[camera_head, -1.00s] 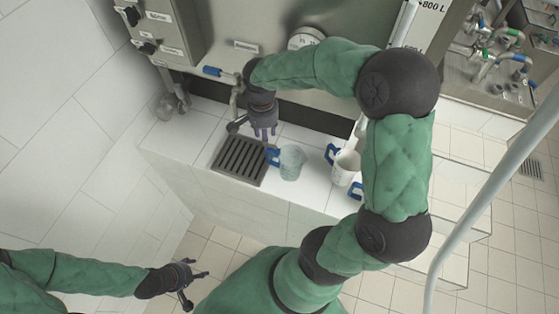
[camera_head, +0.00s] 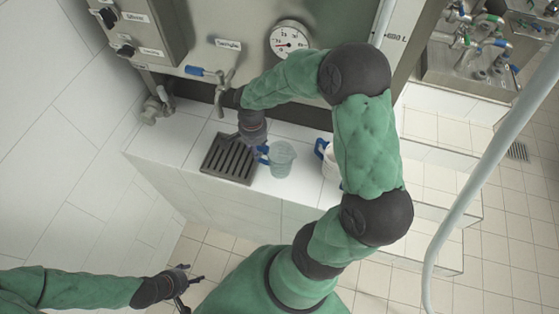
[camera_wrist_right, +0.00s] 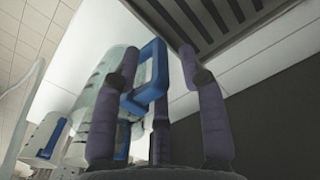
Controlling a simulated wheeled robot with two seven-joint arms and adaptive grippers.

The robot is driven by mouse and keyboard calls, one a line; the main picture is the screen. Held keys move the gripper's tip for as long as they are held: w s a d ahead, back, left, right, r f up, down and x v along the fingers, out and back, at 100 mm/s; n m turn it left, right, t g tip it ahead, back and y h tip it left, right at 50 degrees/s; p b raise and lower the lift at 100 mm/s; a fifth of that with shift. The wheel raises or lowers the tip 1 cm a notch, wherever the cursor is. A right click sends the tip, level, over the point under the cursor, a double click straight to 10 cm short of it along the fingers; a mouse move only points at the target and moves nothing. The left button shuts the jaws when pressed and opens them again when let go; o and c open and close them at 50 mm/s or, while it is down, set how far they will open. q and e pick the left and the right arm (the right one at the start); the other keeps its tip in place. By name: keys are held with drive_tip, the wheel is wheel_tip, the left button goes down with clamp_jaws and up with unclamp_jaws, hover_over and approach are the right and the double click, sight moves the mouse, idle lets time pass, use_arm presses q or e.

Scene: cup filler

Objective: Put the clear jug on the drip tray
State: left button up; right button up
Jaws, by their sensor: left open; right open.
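The clear jug (camera_head: 283,160) stands upright on the white tiled ledge, just right of the drip tray (camera_head: 229,160), with its blue handle toward the tray. My right gripper (camera_head: 256,146) is at the handle, pointing down, with its fingers open. In the right wrist view the blue handle (camera_wrist_right: 150,78) shows among the open fingers; whether they touch it I cannot tell. The slatted drip tray (camera_wrist_right: 205,22) also shows there and is empty. My left gripper (camera_head: 187,283) is open and empty at the lower left, away from the ledge.
A tap (camera_head: 222,95) hangs above the tray from the steel machine with a gauge (camera_head: 289,40). A white jug (camera_head: 329,166) with a blue handle stands right of the clear jug, partly hidden by my right arm. A glass-like fitting (camera_head: 152,108) is at the left.

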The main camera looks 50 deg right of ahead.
drive_tip(key=shift+f, duration=0.8)
drive_tip(key=shift+c, duration=0.3)
clamp_jaws()
drive_tip(key=shift+r, duration=0.2)
